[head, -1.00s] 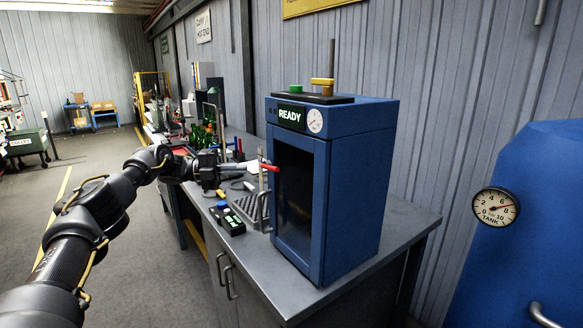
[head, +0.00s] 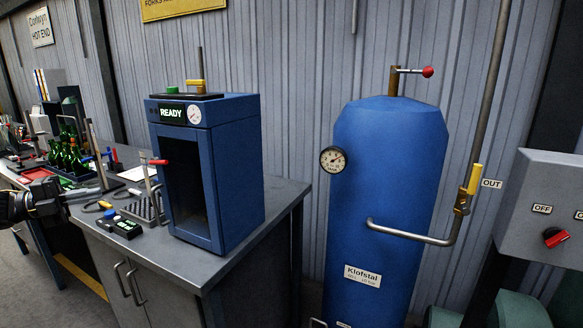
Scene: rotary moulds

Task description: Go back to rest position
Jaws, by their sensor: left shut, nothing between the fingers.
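My left gripper (head: 92,191) reaches in from the left edge of the head view, low over the front of the grey workbench. Its fingers point right and are shut with nothing between them. It is apart from the blue cabinet (head: 236,170) with the lit READY sign, which stands to its right on the bench. Most of my left arm is outside the picture. My right arm and gripper do not show.
The bench (head: 262,228) carries green bottles (head: 66,155), a wire rack (head: 150,205) and a small black device (head: 120,228). A blue tank (head: 385,190) with a gauge stands right of the bench. A grey switch box (head: 540,205) is at the far right.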

